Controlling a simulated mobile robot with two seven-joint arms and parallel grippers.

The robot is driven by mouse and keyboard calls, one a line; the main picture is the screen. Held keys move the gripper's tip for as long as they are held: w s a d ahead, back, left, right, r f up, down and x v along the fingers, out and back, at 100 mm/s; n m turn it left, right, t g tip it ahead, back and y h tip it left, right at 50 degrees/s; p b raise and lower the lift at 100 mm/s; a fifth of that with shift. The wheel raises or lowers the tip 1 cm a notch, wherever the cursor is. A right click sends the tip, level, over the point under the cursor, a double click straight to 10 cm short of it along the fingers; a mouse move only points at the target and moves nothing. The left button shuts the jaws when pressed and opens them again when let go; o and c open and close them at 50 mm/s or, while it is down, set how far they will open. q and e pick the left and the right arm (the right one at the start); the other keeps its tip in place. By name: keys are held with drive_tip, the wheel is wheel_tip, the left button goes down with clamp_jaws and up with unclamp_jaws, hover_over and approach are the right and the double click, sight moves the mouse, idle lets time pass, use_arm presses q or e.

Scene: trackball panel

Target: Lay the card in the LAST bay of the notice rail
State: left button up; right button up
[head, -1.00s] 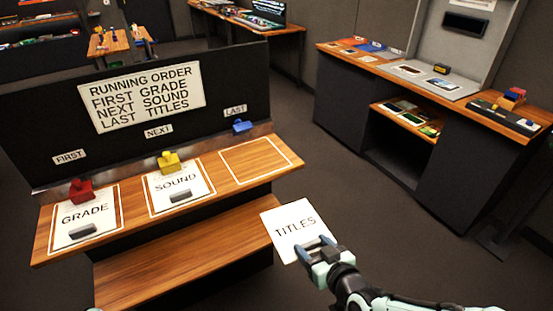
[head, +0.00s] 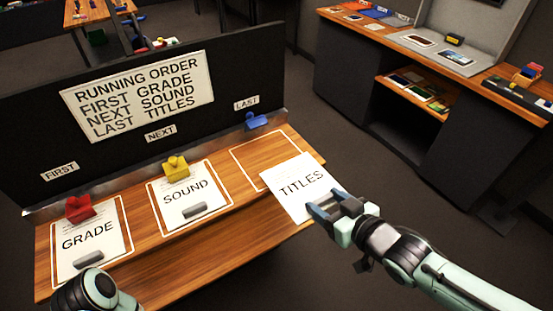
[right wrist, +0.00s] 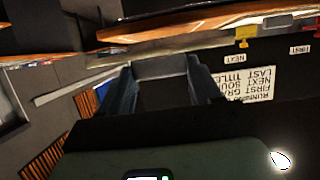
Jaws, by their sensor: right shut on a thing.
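The white TITLES card (head: 292,178) is held at its near edge by my right gripper (head: 328,207), which is shut on it. In the head view the card covers the front right part of the LAST bay (head: 262,153), an empty white outline on the wooden notice rail (head: 228,212). I cannot tell whether the card touches the wood. The LAST label (head: 246,103) and a blue clip (head: 256,122) stand behind that bay. The fingers of my right gripper also show in the right wrist view (right wrist: 160,88). My left gripper is out of view.
The GRADE card (head: 92,258) lies in the FIRST bay by a red clip (head: 80,208). The SOUND card (head: 183,178) lies in the NEXT bay by a yellow clip (head: 176,168). A running order board (head: 140,97) stands behind. A side counter (head: 400,45) is at right.

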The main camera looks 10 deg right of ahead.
sight(289, 171)
drive_tip(key=w+a, duration=0.1)
drive_tip(key=w, duration=0.4)
drive_tip(key=w+a, duration=0.2)
drive_tip(key=w, duration=0.3)
drive_tip(key=w+a+b, duration=0.1)
drive_tip(key=w+a, duration=0.1)
drive_tip(key=w, duration=0.2)
drive_tip(key=shift+w+a, duration=0.25)
drive_tip(key=shift+w, duration=0.15)
wheel_tip(289, 171, down, 4)
drive_tip(key=shift+s+r+b, duration=0.1)
drive_tip(key=shift+r+b, duration=0.15)
drive_tip(key=shift+b, duration=0.4)
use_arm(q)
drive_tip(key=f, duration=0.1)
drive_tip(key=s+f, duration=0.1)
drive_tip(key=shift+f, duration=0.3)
use_arm(e)
drive_tip(key=shift+f, duration=0.2)
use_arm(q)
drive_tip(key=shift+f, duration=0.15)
use_arm(e)
drive_tip(key=o, duration=1.1)
drive_tip(key=shift+c, duration=0.2)
